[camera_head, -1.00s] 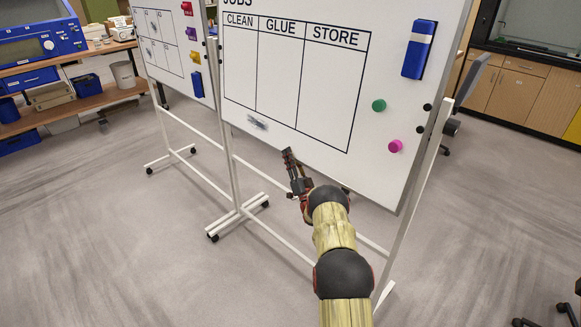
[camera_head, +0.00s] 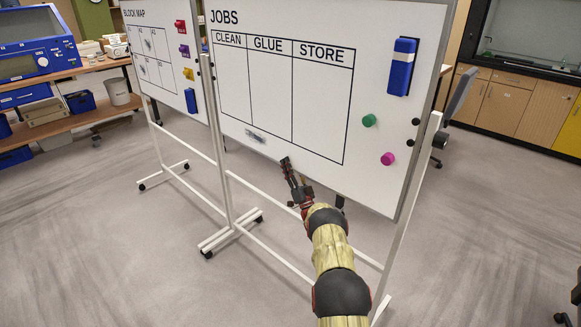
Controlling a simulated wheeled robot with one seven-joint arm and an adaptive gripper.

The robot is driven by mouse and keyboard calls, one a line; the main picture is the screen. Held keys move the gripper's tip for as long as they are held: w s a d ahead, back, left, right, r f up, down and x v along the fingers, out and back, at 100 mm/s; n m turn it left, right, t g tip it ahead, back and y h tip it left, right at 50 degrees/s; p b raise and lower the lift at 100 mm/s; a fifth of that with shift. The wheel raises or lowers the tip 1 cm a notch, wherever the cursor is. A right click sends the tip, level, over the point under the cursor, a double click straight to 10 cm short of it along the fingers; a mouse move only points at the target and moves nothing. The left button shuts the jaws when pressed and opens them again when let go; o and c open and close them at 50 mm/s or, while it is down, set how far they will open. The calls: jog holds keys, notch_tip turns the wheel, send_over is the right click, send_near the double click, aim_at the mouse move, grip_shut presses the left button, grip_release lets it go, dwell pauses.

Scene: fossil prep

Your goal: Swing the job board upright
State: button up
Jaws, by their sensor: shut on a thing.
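The job board (camera_head: 318,178) is a white panel headed JOBS, with columns CLEAN, GLUE and STORE. It hangs in a white wheeled frame (camera_head: 404,215) and looks tilted, though the exact angle is hard to tell. The fingertips are small in view and the grip's far side is hidden behind the board.
A second board (camera_head: 158,88), headed BLOCK MAP, stands to the left in its own frame. The job board carries a blue eraser (camera_head: 402,67), a green magnet (camera_head: 369,120) and a pink magnet (camera_head: 388,158). Open grey floor (camera_head: 90,255) lies at the left front.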

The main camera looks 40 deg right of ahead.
jog(key=shift+s+d+r, duration=0.1)
jog(key=shift+s+d, duration=0.05)
jog(key=shift+d, duration=0.15)
jog(key=v, duration=1.2)
jog(key=shift+a, duration=0.25)
